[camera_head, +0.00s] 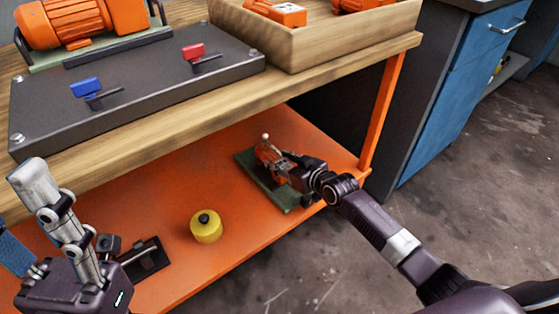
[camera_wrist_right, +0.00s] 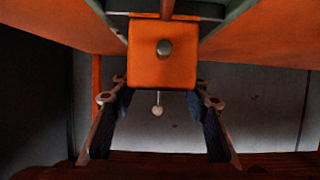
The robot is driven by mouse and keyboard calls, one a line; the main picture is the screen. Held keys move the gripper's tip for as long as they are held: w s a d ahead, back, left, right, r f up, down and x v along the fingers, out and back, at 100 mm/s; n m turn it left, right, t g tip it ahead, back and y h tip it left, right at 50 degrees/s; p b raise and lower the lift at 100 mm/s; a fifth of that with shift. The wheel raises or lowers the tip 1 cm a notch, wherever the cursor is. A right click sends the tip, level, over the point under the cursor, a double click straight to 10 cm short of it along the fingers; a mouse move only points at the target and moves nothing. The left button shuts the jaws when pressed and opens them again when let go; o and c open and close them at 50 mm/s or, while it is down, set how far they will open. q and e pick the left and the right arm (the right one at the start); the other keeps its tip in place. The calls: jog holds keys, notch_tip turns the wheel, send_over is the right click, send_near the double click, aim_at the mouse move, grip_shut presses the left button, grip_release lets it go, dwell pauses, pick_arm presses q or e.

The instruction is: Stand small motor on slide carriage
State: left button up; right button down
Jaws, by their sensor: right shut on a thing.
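The small orange motor (camera_head: 268,157) is at the right end of the lower orange shelf, partly hidden by my right gripper (camera_head: 288,168). The gripper is shut on it. In the right wrist view the motor's square orange face (camera_wrist_right: 162,72) with a grey shaft end lies between the fingers of the right gripper (camera_wrist_right: 161,100). A green base (camera_head: 246,163), seemingly the slide carriage's, lies under the motor and gripper. A small pale knob (camera_head: 265,137) stands behind the motor. Whether the motor rests or hovers is unclear. My left arm (camera_head: 75,285) is at lower left; its finger state is unclear.
A yellow cylinder with a black top (camera_head: 206,227) stands on the lower shelf (camera_head: 185,190), left of the green base. A black fixture (camera_head: 145,262) is at lower left. The benchtop overhangs, and an orange leg (camera_head: 382,110) stands at right. A blue cabinet (camera_head: 470,75) is beyond.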

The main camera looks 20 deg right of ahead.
jog(key=shift+w+r, duration=0.15)
jog(key=shift+r, duration=0.25)
jog(key=c, duration=1.5)
grip_release()
jog(key=o, duration=0.5)
jog(key=shift+c, duration=0.2)
jog(key=shift+s+f, duration=0.3)
jog(key=shift+f, duration=0.3)
jog(key=v, duration=1.2)
jog(key=shift+w+r, duration=0.2)
jog(key=shift+r, duration=0.2)
jog(key=shift+f, duration=0.1)
